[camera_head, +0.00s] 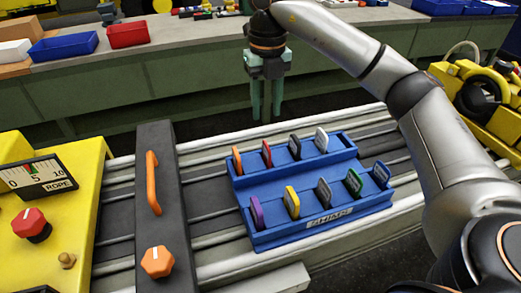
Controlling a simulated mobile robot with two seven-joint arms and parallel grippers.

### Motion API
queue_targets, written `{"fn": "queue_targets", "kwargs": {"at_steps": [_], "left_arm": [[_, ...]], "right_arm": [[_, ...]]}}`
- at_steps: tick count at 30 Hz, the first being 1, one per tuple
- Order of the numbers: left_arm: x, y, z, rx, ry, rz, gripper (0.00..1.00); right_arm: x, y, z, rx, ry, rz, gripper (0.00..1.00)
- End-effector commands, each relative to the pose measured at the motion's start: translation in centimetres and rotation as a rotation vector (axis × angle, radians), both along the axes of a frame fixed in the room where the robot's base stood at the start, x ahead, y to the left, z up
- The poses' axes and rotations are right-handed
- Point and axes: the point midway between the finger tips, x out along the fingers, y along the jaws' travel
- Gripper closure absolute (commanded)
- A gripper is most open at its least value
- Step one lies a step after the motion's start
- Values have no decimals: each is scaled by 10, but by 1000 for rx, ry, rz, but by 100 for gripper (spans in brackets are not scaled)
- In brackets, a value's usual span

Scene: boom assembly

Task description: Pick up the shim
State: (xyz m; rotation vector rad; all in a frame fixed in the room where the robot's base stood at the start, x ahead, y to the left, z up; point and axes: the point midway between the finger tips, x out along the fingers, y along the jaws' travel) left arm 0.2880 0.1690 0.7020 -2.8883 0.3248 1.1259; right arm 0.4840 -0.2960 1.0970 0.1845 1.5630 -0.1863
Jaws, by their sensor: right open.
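A blue shim rack (300,176) labelled SHIMS lies on the grey rails, with upright coloured shims in two rows. The back row holds an orange shim (237,160), a red shim (266,153), a black shim (294,146) and a light grey shim (321,139). The front row holds a purple shim (256,213), a yellow shim (291,202), a dark grey shim (324,192), a green shim (353,181) and a blue-grey shim (381,174). My right gripper (266,108) is open and empty, pointing down, above and behind the rack's back row. My left gripper is out of view.
A dark block (157,205) with an orange handle (153,182) and orange knob stands left of the rack. A yellow ROPE gauge panel (78,240) is farther left, yellow machinery (485,110) at right. A back bench (180,45) holds blue and red bins.

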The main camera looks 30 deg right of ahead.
Motion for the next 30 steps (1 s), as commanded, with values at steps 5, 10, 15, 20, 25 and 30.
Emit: {"fn": "queue_targets", "kwargs": {"at_steps": [5,10,15,20,25,30], "left_arm": [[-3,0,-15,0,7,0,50],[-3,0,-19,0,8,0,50],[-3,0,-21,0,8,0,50],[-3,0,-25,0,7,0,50],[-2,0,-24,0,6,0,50],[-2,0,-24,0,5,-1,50]], "right_arm": [[-1,1,-37,2,5,2,57],[0,1,-55,2,3,2,57],[-1,0,-63,2,3,1,57],[-2,0,-84,1,5,1,57],[-2,-1,-104,0,3,1,57],[-2,-1,-111,0,1,2,57]]}}
